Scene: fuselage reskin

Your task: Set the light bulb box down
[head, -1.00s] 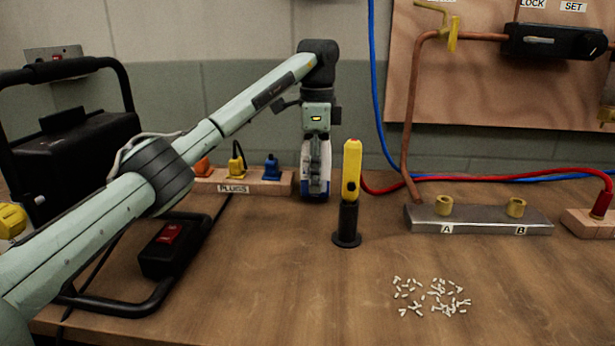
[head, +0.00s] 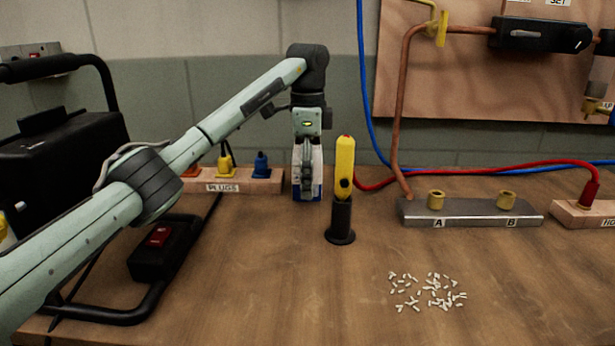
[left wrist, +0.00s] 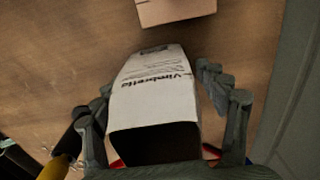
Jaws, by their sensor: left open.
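The light bulb box (head: 317,174) is white with blue at its lower edge and stands upright on the wooden workbench, at the back near the wall. In the left wrist view the box (left wrist: 155,98) shows its printed side and a dark open end towards the camera. My left gripper (head: 307,188) points down over the box. Its fingers lie on either side of the box, open, with a visible gap at the right finger in the left wrist view. Part of the box is hidden behind the fingers in the head view. My right gripper is not in view.
A yellow tool in a black stand (head: 341,218) is just right of the box. The wooden PLUGS block (head: 255,186) is close on its left. A metal block (head: 470,213) marked A and B and scattered white pieces (head: 428,291) are further right. The front middle bench is clear.

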